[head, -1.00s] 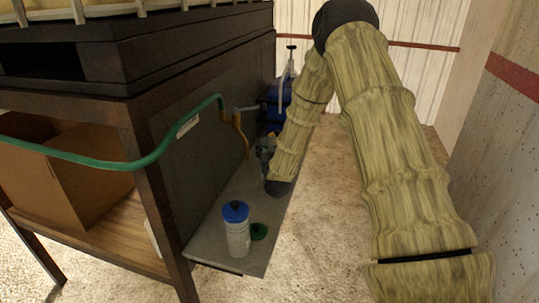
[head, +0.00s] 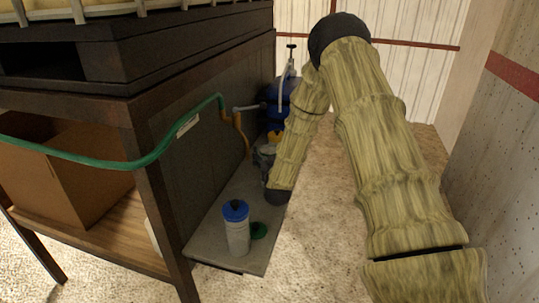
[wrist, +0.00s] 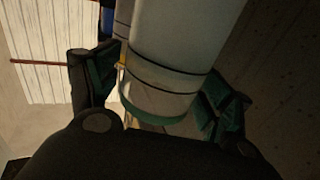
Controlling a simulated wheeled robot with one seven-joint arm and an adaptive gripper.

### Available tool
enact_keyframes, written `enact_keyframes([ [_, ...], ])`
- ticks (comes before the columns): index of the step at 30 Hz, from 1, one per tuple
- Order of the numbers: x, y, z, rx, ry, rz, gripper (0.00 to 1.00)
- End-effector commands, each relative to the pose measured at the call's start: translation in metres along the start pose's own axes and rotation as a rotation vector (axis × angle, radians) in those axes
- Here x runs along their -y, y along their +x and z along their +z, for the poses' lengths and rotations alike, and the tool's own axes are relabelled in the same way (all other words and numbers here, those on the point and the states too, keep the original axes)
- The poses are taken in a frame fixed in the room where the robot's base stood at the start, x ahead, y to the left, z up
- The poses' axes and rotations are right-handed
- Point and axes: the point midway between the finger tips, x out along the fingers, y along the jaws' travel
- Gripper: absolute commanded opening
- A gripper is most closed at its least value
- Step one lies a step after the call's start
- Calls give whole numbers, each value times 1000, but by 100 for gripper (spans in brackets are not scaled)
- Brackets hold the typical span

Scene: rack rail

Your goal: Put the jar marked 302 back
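In the wrist view, a pale cylindrical jar (wrist: 178,50) with dark bands and a green rim stands between the two fingers of my gripper (wrist: 157,88). The pads appear to press on its sides. No number on it can be read, so I cannot tell whether it is the one marked 302. In the head view, my gripper (head: 264,157) is over the far part of the grey shelf (head: 206,248), largely hidden by my arm.
A green hose (head: 100,163) runs across the dark rack (head: 160,190) on the left. A cardboard box (head: 50,185) sits on its lower wooden shelf. Blue equipment (head: 276,93) stands beyond my gripper. A wall (head: 505,170) is at right; floor between is clear.

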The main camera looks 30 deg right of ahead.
Motion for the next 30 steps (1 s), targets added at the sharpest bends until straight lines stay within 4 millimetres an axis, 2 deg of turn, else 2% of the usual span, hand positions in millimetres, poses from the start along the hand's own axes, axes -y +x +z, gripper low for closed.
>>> enact_keyframes([
  [7, 0, 0, -3, 0, 0, 0, 80],
  [10, 0, -10, -2, 0, 0, -1, 80],
  [24, 0, -92, 0, 2, -1, -1, 80],
  [30, 0, -113, -2, 0, 0, 0, 80],
])
